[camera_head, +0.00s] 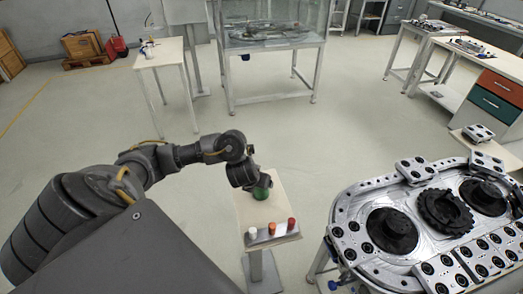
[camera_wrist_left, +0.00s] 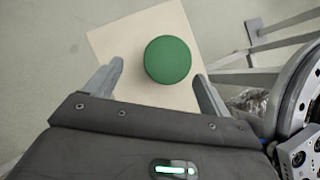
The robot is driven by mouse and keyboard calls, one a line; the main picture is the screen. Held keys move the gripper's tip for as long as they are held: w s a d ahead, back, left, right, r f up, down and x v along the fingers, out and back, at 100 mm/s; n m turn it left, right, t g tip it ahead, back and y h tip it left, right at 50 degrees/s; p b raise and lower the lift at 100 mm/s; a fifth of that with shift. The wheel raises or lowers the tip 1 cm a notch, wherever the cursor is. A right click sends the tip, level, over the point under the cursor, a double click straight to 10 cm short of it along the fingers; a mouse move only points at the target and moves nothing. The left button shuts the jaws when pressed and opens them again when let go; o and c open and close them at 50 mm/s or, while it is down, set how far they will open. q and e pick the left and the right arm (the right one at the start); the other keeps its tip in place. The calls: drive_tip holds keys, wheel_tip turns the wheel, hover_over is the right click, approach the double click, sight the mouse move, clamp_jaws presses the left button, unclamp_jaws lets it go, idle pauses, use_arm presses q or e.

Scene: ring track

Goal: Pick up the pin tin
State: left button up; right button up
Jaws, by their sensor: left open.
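A green round tin (camera_head: 261,190), which I take to be the pin tin, stands on a small pale stand (camera_head: 250,212). In the left wrist view the green tin (camera_wrist_left: 168,60) shows its round top. My left gripper (camera_wrist_left: 158,72) is open, with one finger on each side of the tin in that view. A gap shows between the tin and the left finger; the right finger is close to its edge, and I cannot tell if it touches. In the head view my left wrist hides part of the tin. My right gripper is not in view.
A grey box with white, orange and red knobs (camera_head: 270,229) sits at the stand's near end. A large metal ring track (camera_head: 350,212) with black round parts is to the right. A glass case (camera_head: 275,38) and a small white table (camera_head: 160,55) stand behind; open floor lies between.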

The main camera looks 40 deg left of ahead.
use_arm(q)
drive_tip(key=shift+d+b+x, duration=0.15)
drive_tip(key=shift+b+x, duration=0.45)
drive_tip(key=shift+x, duration=0.55)
drive_tip(key=shift+d+b+x, duration=0.2)
drive_tip(key=shift+b+x, duration=0.35)
drive_tip(key=shift+x, duration=0.55)
drive_tip(key=shift+w+a+f, duration=0.15)
drive_tip(key=shift+w+f, duration=0.25)
drive_tip(key=shift+f, duration=0.05)
drive_tip(key=shift+r, duration=0.1)
drive_tip(key=shift+c, duration=0.4)
drive_tip(key=c, duration=1.1)
drive_tip(key=shift+o, duration=0.2)
drive_tip(key=shift+r, duration=0.1)
